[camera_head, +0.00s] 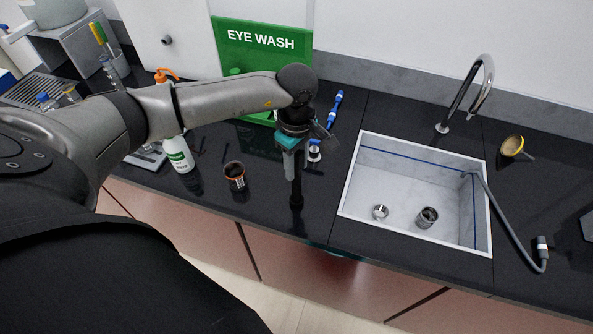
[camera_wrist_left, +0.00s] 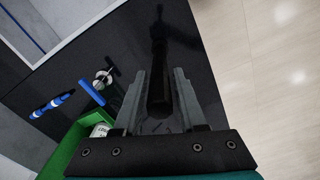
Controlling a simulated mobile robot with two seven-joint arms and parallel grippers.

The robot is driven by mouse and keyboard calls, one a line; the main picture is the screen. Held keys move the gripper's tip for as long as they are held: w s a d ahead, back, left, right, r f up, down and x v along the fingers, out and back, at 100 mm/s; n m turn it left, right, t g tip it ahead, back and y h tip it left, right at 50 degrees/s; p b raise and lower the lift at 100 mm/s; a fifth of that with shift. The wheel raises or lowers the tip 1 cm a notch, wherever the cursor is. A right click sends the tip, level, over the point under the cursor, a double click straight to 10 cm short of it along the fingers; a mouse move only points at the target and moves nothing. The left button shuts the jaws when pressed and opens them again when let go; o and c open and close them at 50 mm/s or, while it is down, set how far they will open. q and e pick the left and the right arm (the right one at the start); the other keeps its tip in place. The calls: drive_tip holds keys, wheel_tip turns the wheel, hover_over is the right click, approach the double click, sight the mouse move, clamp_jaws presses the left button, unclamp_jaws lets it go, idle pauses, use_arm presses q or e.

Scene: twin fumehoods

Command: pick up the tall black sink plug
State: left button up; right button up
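The tall black sink plug (camera_head: 297,198) is a slim dark upright shape below my left gripper, near the counter's front edge. In the left wrist view the plug (camera_wrist_left: 160,80) runs between the two grey fingers. My left gripper (camera_head: 293,174) points down with one finger on each side of the plug. In the left wrist view the gripper (camera_wrist_left: 160,76) has its fingers close to the plug's sides. Dark on dark hides whether they touch it. I cannot tell whether the plug's foot rests on the counter. My right gripper is not in view.
The sink (camera_head: 395,225) with two metal cups lies to the right. A brown jar (camera_head: 235,176) and a white wash bottle (camera_head: 178,150) stand to the left. Behind are a green eye wash board (camera_head: 262,55), a blue pen-like tool (camera_head: 335,108) and a small blue-and-white item (camera_head: 314,151).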

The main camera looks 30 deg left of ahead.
use_arm(q)
clamp_jaws()
idle(1.0)
